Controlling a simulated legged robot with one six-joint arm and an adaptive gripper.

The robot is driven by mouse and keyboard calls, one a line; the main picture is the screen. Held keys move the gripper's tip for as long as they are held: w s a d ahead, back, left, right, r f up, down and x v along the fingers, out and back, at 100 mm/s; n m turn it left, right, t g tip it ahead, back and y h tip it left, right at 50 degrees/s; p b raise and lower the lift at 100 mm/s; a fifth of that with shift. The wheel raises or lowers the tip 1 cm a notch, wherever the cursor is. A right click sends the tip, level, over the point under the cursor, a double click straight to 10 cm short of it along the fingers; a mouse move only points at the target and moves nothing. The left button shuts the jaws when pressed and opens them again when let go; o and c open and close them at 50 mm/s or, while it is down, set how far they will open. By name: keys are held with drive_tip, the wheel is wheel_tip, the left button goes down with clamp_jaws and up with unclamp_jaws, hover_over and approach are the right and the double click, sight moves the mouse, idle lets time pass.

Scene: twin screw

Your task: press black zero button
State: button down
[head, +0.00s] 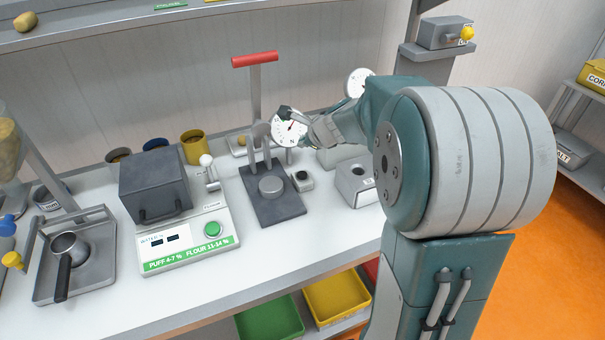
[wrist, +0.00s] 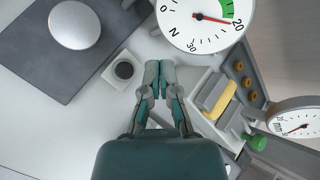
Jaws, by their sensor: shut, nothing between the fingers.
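The black zero button (head: 302,175) is a small round black cap on a little light grey box, on the white bench beside the dark base plate of the red-handled press. In the wrist view the button (wrist: 124,70) lies just left of my fingertips, with a gap in the picture. My gripper (wrist: 160,76) is shut and empty, its two fingers together. In the head view my gripper (head: 285,112) is up by the white dial (head: 288,129), above the bench and partly hard to make out. I cannot tell its exact height over the button.
The press (head: 255,95) with its red handle stands left of the button. A grey box (head: 355,183) is to the right, and a second dial (head: 358,82) is behind my arm. A moisture meter (head: 190,238) with a green button is at front left.

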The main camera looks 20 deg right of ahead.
sight(304, 175)
drive_tip(key=shift+a+f, duration=0.25)
drive_tip(key=shift+f, duration=0.35)
drive_tip(key=shift+a+f, duration=0.2)
drive_tip(key=shift+f, duration=0.4)
drive_tip(key=f, duration=0.1)
drive_tip(key=d+f, duration=0.1)
drive_tip(key=f, duration=0.2)
drive_tip(key=shift+d+f, duration=0.25)
drive_tip(key=shift+f, duration=0.15)
drive_tip(key=shift+a+f, duration=0.1)
drive_tip(key=shift+f, duration=0.05)
drive_tip(key=shift+a, duration=0.4)
drive_tip(key=shift+d+f, duration=0.1)
drive_tip(key=shift+d, duration=0.2)
drive_tip(key=shift+a, duration=0.2)
drive_tip(key=shift+d+f, duration=0.1)
drive_tip(key=shift+s+f, duration=0.1)
drive_tip(key=shift+f, duration=0.1)
